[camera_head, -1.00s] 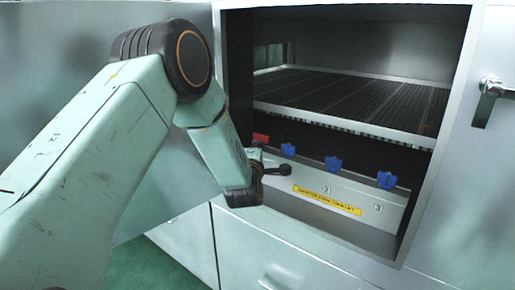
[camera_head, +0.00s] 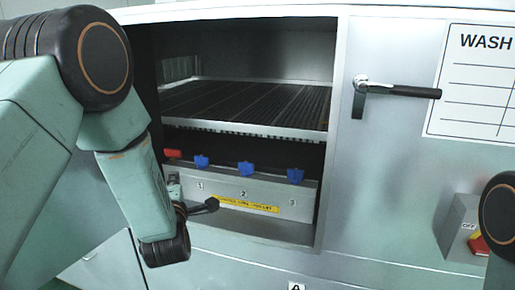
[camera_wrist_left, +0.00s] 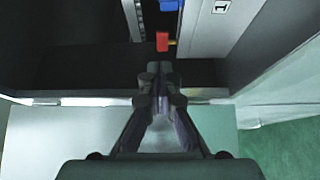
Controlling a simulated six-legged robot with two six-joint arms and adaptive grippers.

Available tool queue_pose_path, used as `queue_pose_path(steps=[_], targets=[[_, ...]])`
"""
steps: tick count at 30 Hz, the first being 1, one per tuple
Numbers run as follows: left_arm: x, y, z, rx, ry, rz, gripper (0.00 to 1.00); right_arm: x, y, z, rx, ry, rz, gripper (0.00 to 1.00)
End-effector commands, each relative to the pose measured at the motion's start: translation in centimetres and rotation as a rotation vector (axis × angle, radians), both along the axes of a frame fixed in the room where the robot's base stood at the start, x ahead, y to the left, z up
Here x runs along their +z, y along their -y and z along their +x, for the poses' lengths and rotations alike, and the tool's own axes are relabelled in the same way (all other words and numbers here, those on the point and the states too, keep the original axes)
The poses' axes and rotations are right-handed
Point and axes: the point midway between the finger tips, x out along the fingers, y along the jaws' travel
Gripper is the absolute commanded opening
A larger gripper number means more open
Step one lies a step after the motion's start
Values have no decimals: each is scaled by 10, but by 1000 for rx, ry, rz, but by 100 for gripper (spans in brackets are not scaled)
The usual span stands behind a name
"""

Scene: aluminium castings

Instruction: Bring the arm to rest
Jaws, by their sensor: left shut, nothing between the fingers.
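My left arm comes in from the left of the head view, bent at the elbow with its forearm hanging down. Its gripper (camera_head: 208,205) is small and dark, in front of the numbered panel's left part. In the left wrist view the gripper (camera_wrist_left: 160,72) has its fingers together, with nothing held. A red knob (camera_wrist_left: 163,42) shows beyond the fingertips there; any contact cannot be told. The red knob (camera_head: 172,153) also shows in the head view, left of the blue knobs. My right gripper is out of view; only a right arm joint shows at the right edge.
The open cabinet holds a dark rack (camera_head: 245,104) above a panel with blue knobs (camera_head: 246,168) and a yellow label (camera_head: 248,204). A door handle (camera_head: 395,90), a wash sheet (camera_head: 475,85) and a red switch (camera_head: 479,245) are to the right. Green floor (camera_wrist_left: 285,150) shows in the wrist view.

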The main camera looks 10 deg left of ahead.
Motion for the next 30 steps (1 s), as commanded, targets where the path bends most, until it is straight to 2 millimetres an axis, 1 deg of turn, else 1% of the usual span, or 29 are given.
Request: queue_pose_path(steps=[2,5,7,8,11,12,14,15,17,18,20,21,23,24,26,27,29,30], targets=[[-1,0,0,-1,-20,29,0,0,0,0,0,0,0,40],[-10,2,0,-17,-109,124,0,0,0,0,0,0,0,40],[-25,8,-3,-54,-223,225,0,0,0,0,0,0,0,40],[-34,12,-6,-79,-281,273,0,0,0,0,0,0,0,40],[-68,26,-20,-183,-477,436,0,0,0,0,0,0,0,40],[-87,32,-30,-238,-565,501,0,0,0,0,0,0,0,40],[-116,42,-49,-332,-693,600,0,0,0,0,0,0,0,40],[-136,48,-64,-401,-776,666,0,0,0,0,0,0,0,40],[-166,58,-90,-513,-894,753,0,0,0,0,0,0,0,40],[-184,64,-108,-589,-964,806,0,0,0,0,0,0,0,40],[-209,72,-137,-710,-1060,877,0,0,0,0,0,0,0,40],[-225,77,-158,-789,-1118,916,0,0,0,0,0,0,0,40],[-246,84,-191,-912,-1196,967,0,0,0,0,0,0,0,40],[-258,88,-214,-996,-1242,995,0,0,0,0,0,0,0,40],[-274,94,-250,-1120,-1307,1023,0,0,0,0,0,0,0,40],[-283,98,-274,-1201,-1343,1037,0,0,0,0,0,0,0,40],[-294,102,-308,-1306,-1392,1036,0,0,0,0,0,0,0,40],[-300,104,-330,-1361,-1423,1022,0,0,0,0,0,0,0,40]])
